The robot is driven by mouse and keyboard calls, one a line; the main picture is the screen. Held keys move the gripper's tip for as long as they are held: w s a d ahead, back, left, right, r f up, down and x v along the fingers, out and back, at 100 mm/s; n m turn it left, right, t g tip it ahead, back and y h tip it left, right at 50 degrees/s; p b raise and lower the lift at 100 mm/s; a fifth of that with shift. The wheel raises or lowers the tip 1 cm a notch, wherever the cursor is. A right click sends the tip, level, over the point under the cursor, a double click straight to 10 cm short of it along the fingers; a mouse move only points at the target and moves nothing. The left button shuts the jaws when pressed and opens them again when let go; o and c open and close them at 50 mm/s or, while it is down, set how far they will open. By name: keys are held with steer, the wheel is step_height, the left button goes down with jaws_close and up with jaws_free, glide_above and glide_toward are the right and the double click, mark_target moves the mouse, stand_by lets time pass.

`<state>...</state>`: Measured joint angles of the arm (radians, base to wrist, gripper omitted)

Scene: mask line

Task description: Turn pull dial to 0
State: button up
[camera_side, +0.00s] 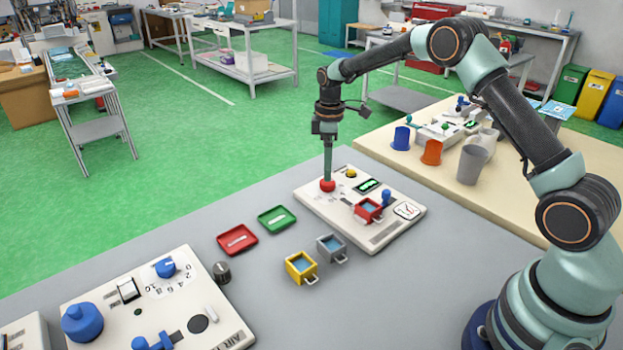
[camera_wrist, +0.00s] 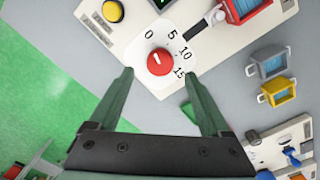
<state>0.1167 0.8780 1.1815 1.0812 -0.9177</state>
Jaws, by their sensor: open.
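The red dial (camera_wrist: 159,62) sits on a white round scale plate (camera_wrist: 174,28) marked 0, 5, 10 and 15. A small pale mark shows on the knob; I cannot tell exactly which number it points to. In the side view the red dial (camera_side: 328,187) is at the left corner of the far white panel (camera_side: 348,232). My gripper (camera_side: 328,176) points straight down at the dial. In the wrist view my gripper (camera_wrist: 158,76) is open, with one finger on each side of the dial in the picture. I cannot tell whether the fingers touch it.
A yellow button (camera_side: 351,173), a small screen (camera_side: 368,186) and a red container (camera_side: 368,211) are on the same panel. Red (camera_side: 237,239) and green (camera_side: 277,220) trays and yellow (camera_side: 301,267) and grey (camera_side: 331,248) containers stand nearby. A second panel (camera_side: 222,318) has blue controls.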

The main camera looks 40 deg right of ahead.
step_height(320, 180, up, 8)
steer(key=shift+f, duration=0.15)
stand_by(0.3)
steer(key=s+a+r+m+t, duration=0.2)
steer(key=s+r, duration=0.4)
steer(key=s+a+r+m+t, duration=0.1)
steer(key=s+a+r+m, duration=0.15)
steer(key=s+r, duration=0.35)
steer(key=s+a+f+m+t, duration=0.1)
steer(key=s+m, duration=0.3)
steer(key=s, duration=0.8)
steer(key=shift+s+a+f+m+t, duration=0.15)
steer(key=shift+a+f+m+t, duration=0.2)
steer(key=shift+f+t, duration=0.4)
